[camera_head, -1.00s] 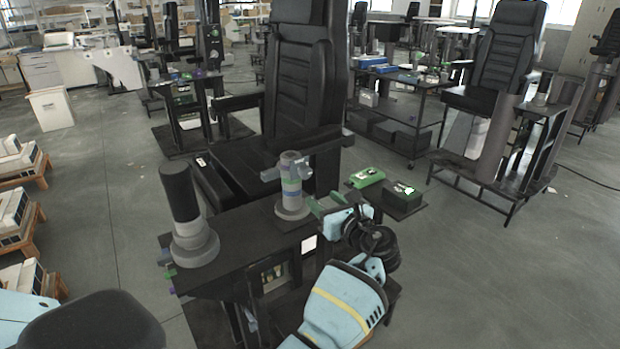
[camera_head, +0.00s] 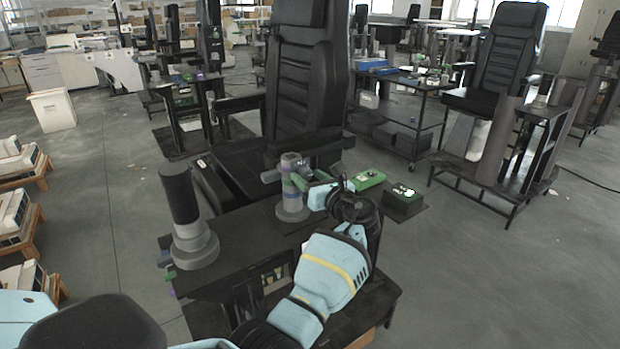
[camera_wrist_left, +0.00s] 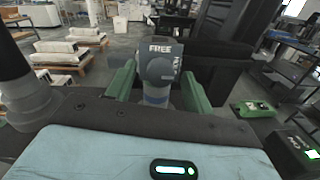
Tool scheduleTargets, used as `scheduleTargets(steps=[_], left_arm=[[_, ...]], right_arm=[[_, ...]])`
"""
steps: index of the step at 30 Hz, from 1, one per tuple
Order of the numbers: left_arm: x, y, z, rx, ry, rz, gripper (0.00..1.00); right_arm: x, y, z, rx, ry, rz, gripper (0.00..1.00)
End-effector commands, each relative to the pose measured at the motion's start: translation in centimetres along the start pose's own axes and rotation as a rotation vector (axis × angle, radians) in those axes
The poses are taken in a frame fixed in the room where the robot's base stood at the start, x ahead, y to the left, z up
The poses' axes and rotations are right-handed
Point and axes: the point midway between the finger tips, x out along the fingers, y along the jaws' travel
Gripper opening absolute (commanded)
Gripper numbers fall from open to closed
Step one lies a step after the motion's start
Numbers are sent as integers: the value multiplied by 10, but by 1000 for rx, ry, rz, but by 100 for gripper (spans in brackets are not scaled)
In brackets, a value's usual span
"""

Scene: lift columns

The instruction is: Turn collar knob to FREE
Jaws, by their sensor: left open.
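The grey collar knob (camera_wrist_left: 157,68) shows in the left wrist view, with white lettering FREE on its upper face and a second, sideways label at its right side. It sits on a small upright column (camera_head: 292,206) with a grey round base on the black bench. In the head view the collar (camera_head: 290,163) is partly hidden by my left gripper (camera_head: 311,187). In the left wrist view the green fingers of my left gripper (camera_wrist_left: 159,74) stand open, one on each side of the knob. I cannot tell whether they touch it. My right gripper is not in view.
A second column with a black sleeve (camera_head: 180,195) stands on the bench to the left. A green box (camera_head: 367,179) and a dark box with a lit green display (camera_head: 403,200) lie to the right. A black seat (camera_head: 300,75) rises behind.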

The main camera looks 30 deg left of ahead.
Motion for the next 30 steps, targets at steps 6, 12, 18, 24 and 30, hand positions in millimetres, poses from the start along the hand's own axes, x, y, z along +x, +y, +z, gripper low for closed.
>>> scheduleTargets(steps=[6, 12, 18, 24, 30], left_arm=[[5, 0, 0, -1, 1, 0, 52], [4, 0, 0, -1, 1, 0, 43], [4, 0, 0, -1, 1, 0, 17], [4, 0, 0, -5, 1, 0, 8], [4, 0, 0, -52, -1, 0, 8]], right_arm=[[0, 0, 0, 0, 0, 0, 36], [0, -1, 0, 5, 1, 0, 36], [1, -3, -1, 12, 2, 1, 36], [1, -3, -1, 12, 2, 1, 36], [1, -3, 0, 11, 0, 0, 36]])
